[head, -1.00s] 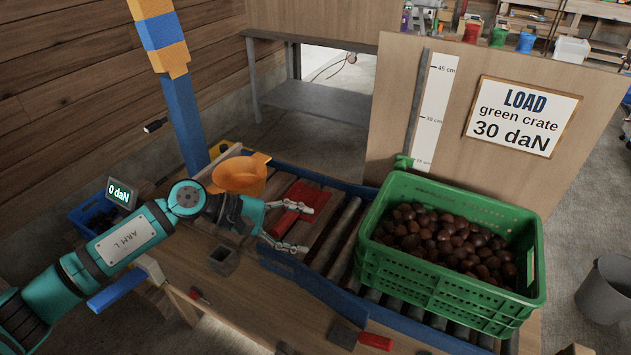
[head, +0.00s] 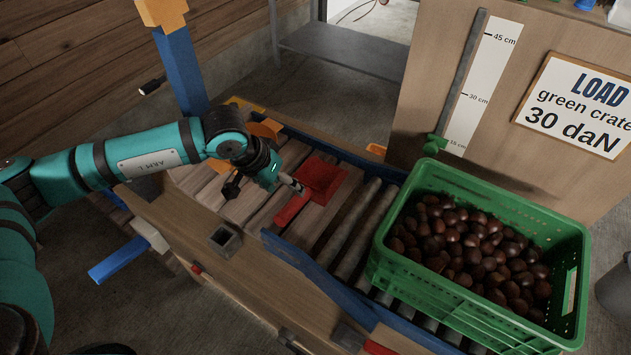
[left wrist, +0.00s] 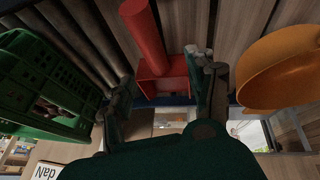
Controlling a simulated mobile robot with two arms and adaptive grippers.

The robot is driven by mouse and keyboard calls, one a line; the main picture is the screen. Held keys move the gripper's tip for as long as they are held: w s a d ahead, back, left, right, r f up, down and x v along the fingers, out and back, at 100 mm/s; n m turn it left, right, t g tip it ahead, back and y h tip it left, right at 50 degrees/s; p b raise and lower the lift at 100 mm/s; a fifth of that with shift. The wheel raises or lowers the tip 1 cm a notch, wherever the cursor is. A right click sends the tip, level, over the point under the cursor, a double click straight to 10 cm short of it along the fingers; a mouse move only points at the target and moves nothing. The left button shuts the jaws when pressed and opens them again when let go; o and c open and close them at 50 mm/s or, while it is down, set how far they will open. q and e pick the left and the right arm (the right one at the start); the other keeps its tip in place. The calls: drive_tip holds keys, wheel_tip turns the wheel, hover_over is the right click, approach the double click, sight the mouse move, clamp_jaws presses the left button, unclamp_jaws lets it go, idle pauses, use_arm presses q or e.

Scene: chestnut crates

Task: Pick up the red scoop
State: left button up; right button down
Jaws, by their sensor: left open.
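The red scoop (head: 323,178) lies on the wooden boards over the roller conveyor, left of the green crate. Its handle (head: 292,208) points toward the front left. My left gripper (head: 293,184) is just above the scoop, near where handle and pan meet, and partly hides it. In the left wrist view, my left gripper (left wrist: 165,75) is open, with the red scoop (left wrist: 152,45) showing between and beyond its fingers. I see no clear contact. My right gripper is not in view.
The green crate (head: 400,262) of chestnuts stands on the rollers to the right. An orange rounded object (left wrist: 278,70) is close beside the left gripper. A blue post (head: 180,75) rises behind the arm. A small square metal holder (head: 224,238) sits on the bench's front.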

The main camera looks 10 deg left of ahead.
sight(296, 198)
use_arm(q)
drive_tip(key=x, duration=0.2)
drive_tip(key=shift+w+d+f, duration=0.1)
drive_tip(key=shift+d+f, duration=0.05)
drive_tip(key=shift+f, duration=0.15)
drive_tip(key=x, duration=0.1)
drive_tip(key=p+x, duration=0.1)
drive_tip(key=x, duration=0.2)
drive_tip(key=shift+s+d+f+p, duration=0.15)
drive_tip(key=shift+s+d+p, duration=0.05)
drive_tip(key=shift+s+p, duration=0.15)
drive_tip(key=shift+w+d+f, duration=0.1)
drive_tip(key=shift+w+f, duration=0.1)
drive_tip(key=shift+f, duration=0.3)
clamp_jaws()
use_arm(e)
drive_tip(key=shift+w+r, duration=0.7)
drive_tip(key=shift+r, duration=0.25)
use_arm(q)
drive_tip(key=shift+r, duration=0.1)
